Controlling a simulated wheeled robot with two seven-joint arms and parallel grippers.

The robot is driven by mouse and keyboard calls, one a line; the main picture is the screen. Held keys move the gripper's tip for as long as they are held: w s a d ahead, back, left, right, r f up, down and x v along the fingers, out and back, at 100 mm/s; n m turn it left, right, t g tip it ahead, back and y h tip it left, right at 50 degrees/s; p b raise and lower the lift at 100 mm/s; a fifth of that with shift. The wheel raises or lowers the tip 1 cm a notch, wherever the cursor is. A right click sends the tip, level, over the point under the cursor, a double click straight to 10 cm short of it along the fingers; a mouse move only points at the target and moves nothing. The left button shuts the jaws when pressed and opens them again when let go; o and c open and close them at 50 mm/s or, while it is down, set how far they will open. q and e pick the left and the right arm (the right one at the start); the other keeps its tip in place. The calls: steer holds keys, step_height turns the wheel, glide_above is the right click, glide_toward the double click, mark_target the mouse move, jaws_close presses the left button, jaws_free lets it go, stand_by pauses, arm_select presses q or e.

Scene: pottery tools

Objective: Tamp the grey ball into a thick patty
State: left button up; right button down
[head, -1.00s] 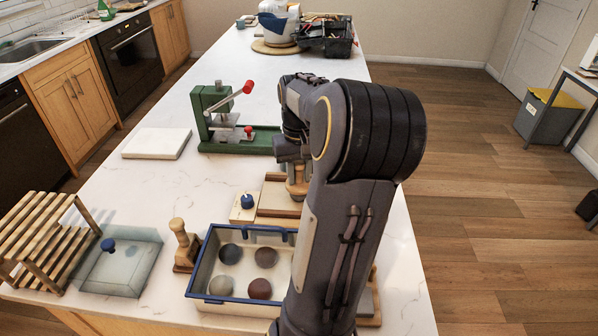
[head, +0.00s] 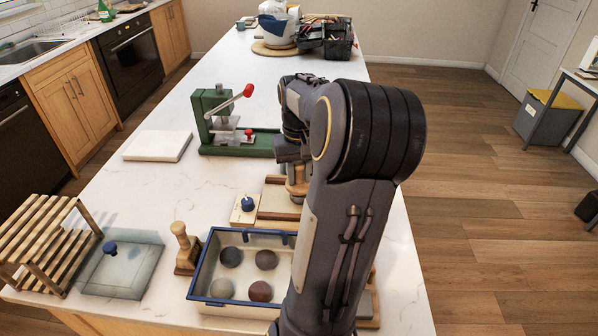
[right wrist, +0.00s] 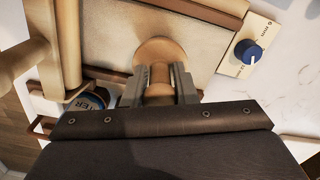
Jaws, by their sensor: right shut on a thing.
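My right gripper (right wrist: 159,88) is shut on the handle of a wooden tamper (right wrist: 158,50), whose round part shows beyond the fingers. In the head view the tamper (head: 297,188) stands over the pale work board (head: 280,204), partly behind my right arm. No clay shows around the tamper; what lies under it is hidden. My left gripper is out of view.
A small block with a blue knob (head: 247,203) sits beside the board. A wooden tool on a stand (head: 186,250), a glassy lidded box (head: 122,265) and a slatted rack (head: 40,240) stand left. A green press (head: 222,125) and white slab (head: 157,146) are farther back.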

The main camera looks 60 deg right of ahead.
steer(key=shift+a+f+b, duration=0.1)
steer(key=shift+f+b, duration=0.35)
steer(key=shift+f, duration=0.4)
steer(key=shift+r+p, duration=0.85)
steer(key=shift+r, duration=0.1)
